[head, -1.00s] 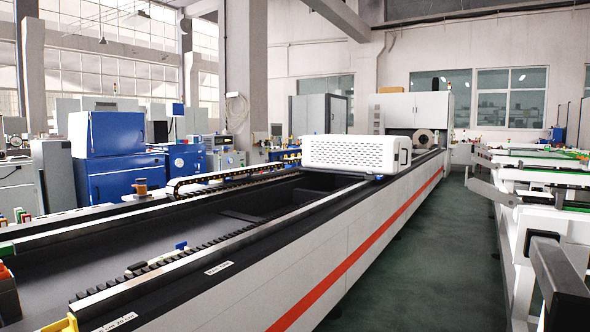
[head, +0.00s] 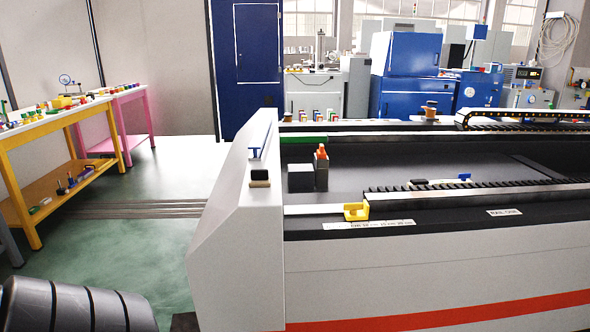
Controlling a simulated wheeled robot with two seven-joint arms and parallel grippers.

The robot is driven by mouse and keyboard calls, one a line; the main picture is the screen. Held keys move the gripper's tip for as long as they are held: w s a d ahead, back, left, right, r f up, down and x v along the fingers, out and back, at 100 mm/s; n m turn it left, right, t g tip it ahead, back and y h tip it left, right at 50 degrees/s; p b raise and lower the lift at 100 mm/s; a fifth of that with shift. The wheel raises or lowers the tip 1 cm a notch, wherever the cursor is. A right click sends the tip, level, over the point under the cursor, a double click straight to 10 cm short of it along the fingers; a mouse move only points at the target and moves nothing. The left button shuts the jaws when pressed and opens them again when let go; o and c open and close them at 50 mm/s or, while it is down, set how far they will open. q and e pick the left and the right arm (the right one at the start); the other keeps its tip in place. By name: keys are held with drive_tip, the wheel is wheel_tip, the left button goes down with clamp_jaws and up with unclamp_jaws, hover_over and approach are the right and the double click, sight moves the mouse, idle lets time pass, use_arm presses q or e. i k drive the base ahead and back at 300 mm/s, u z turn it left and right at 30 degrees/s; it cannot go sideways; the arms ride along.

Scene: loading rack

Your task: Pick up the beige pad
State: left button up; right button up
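A small block with a black upper part stands on the white end housing of the long machine, and its pale beige base (head: 260,184) may be the beige pad. It is too small to tell whether the two are one piece. No other beige pad is clear to me in the head view. Neither of my grippers is in view.
A yellow bracket (head: 356,211), a grey block (head: 301,178) and a dark orange-tipped item (head: 321,166) are on the machine. Yellow (head: 35,129) and pink (head: 127,94) tables stand left. Green floor (head: 150,245) between is clear. A dark ribbed cylinder (head: 75,308) fills the lower left.

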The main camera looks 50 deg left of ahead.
sight(259, 178)
drive_tip(key=u, duration=2.1)
drive_tip(key=i, duration=0.2)
drive_tip(key=z, duration=0.25)
